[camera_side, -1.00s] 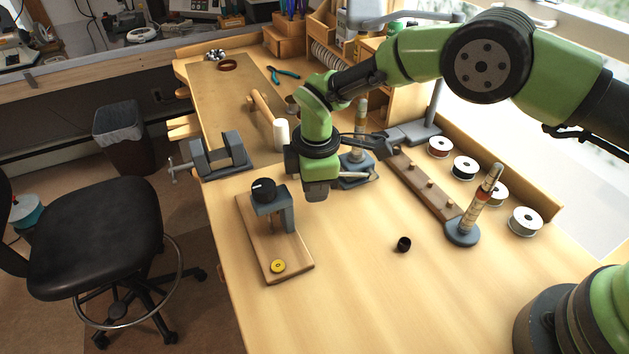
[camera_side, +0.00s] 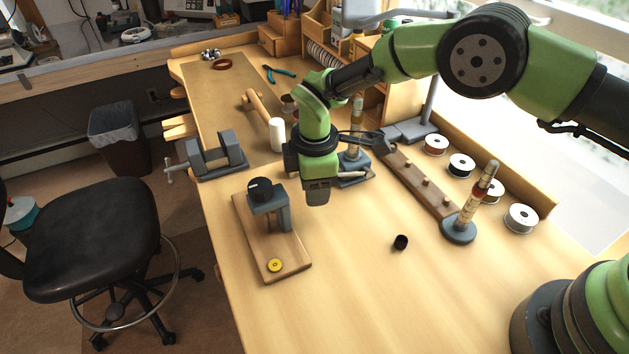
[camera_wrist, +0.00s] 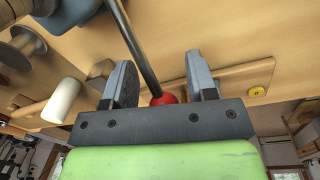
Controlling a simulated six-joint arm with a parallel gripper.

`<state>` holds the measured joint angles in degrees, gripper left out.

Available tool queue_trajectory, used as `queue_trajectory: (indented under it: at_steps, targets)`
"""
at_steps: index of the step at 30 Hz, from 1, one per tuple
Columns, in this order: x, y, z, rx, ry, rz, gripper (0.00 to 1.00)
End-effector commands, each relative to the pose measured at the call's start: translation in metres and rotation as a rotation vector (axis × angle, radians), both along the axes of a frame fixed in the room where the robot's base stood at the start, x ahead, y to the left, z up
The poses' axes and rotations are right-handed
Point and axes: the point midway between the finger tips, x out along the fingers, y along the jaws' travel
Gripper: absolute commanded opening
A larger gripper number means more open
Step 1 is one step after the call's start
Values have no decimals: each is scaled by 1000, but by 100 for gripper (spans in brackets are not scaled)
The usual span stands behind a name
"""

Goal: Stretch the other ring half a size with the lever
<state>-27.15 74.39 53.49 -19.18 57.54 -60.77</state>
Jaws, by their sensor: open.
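My gripper (camera_side: 318,196) hangs over the middle of the bench, beside a ring stretcher, a tapered banded mandrel on a blue-grey base (camera_side: 357,181). My gripper partly hides that base. In the wrist view, the two grey fingers (camera_wrist: 160,78) are apart. A dark lever rod (camera_wrist: 133,40) runs down between them to a red ball knob (camera_wrist: 163,99) close to the palm. The knob's lower part is hidden behind the palm, and neither finger clearly grips it. A second banded mandrel (camera_side: 474,203) stands upright at right. I cannot make out a separate loose ring.
A wooden board with a grey dial stand (camera_side: 284,218) and yellow disc (camera_side: 275,265) lies front left. A small black cup (camera_side: 401,242) stands right of centre. A pegged wooden strip (camera_side: 404,172), wire spools (camera_side: 520,218), mallet (camera_side: 276,134) and vise (camera_side: 212,158) surround the gripper. Front bench is clear.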

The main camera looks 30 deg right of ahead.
Motion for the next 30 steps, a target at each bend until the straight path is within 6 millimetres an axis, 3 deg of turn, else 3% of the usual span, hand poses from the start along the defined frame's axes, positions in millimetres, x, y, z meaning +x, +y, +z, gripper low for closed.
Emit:
queue_trajectory:
  at_steps: [15, 26, 27, 30]
  targets:
    - [-6, 1, 86, -1, 0, 0, 52]
    - [-7, 1, 95, -2, 3, 0, 52]
    - [-7, 1, 95, -2, 3, 0, 50]
    - [-6, -3, 100, 19, 8, -58, 27]
